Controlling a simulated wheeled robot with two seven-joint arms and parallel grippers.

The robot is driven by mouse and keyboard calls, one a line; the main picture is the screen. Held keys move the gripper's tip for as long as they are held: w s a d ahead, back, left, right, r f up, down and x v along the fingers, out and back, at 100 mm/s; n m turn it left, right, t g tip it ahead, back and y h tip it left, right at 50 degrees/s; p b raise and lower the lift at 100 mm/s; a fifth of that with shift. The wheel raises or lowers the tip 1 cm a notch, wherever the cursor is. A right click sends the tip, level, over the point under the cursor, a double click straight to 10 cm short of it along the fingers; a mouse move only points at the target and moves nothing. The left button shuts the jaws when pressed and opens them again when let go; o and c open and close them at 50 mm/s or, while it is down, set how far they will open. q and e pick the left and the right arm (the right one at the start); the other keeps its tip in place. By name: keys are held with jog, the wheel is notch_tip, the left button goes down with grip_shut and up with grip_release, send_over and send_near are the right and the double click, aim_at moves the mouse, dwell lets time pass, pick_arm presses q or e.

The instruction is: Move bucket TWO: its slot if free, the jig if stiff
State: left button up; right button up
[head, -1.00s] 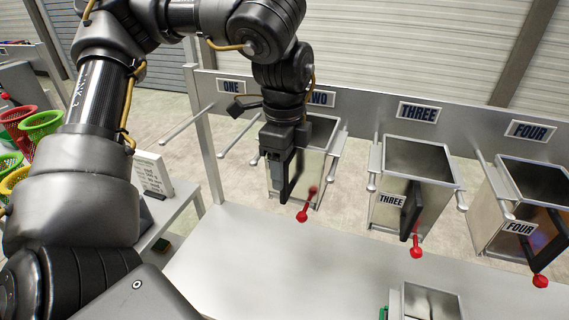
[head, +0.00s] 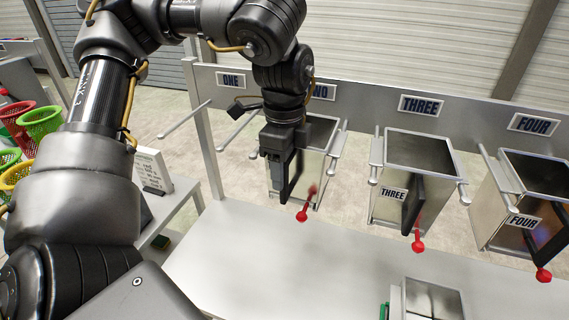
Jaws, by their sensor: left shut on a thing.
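Bucket TWO (head: 313,170) is a metal box hanging between rails under the partly hidden TWO sign (head: 321,91). It has a black handle (head: 293,178) on its front and a red-knobbed lever (head: 304,212) low down. My left gripper (head: 280,160) is at the front of bucket TWO, shut on its black handle; the fingers and my wrist hide part of the bucket and its label. My right gripper is not in view. A metal box-like fixture with a green part (head: 432,299) stands at the bottom edge, cut off; I cannot tell if it is the jig.
Bucket THREE (head: 390,210) and bucket FOUR (head: 490,230) hang to the right, each with a red-knobbed lever. The rails under sign ONE (head: 231,81) hold no bucket. The grey table (head: 290,265) in front is mostly clear. Coloured baskets (head: 38,122) and a printed card (head: 150,170) stand left.

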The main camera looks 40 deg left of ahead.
pick_arm(q)
jog(key=o, duration=1.6)
jog(key=shift+f, duration=0.1)
notch_tip(320, 180, up, 11)
jog(key=shift+s+f, duration=0.1)
jog(key=shift+s, duration=0.05)
